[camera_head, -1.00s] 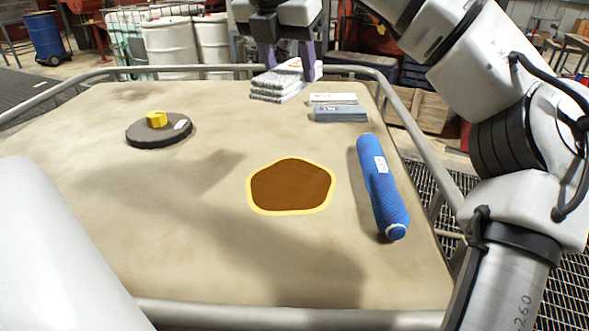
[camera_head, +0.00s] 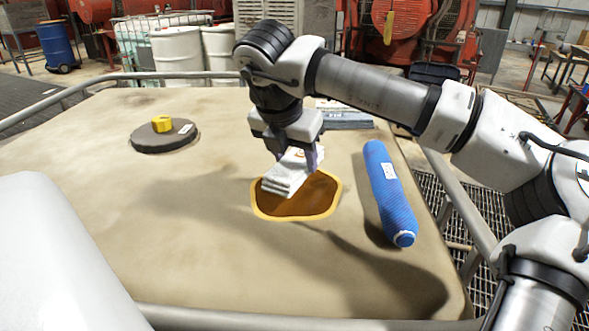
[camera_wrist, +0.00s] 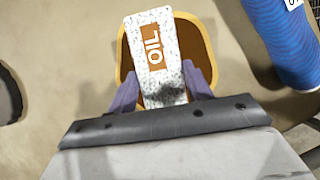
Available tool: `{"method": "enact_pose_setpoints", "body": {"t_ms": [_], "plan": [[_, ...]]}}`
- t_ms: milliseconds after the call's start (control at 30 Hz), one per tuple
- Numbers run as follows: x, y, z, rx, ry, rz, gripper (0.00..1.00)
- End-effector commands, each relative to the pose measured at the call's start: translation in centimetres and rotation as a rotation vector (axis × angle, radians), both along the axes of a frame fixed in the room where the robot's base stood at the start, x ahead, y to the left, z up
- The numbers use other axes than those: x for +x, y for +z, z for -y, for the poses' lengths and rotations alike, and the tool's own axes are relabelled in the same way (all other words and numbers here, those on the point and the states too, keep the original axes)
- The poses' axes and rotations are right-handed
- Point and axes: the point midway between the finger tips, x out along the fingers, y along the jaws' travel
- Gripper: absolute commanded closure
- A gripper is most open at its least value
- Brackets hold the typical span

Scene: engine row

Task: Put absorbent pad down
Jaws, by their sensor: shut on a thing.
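The absorbent pad (camera_head: 287,180) is a white and grey folded stack, held in my gripper (camera_head: 296,160). In the wrist view the pad (camera_wrist: 155,60) shows a brown label reading OIL, and the purple fingers of my gripper (camera_wrist: 160,88) close on its two sides. The pad is over the brown oil patch with a yellow border (camera_head: 320,196), which also shows around it in the wrist view (camera_wrist: 196,45). The pad covers the patch's upper left part in the head view. I cannot tell whether the pad touches the surface.
A blue absorbent roll (camera_head: 390,195) lies right of the patch. A dark round lid with a yellow cap (camera_head: 163,138) sits at the left. Grey and white folded packs (camera_head: 347,120) lie behind my arm. A metal rail (camera_head: 300,318) edges the tan surface, which is clear at front left.

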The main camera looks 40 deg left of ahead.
Motion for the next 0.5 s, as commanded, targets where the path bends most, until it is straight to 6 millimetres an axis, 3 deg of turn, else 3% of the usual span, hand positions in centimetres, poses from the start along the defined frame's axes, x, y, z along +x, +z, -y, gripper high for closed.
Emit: {"method": "enact_pose_setpoints", "body": {"t_ms": [300,500], "plan": [[-0.1,-3.6,0.0,0.0,0.001,-0.003,0.72],[0.0,-3.8,0.0,0.0,0.0,0.0,0.72]]}}
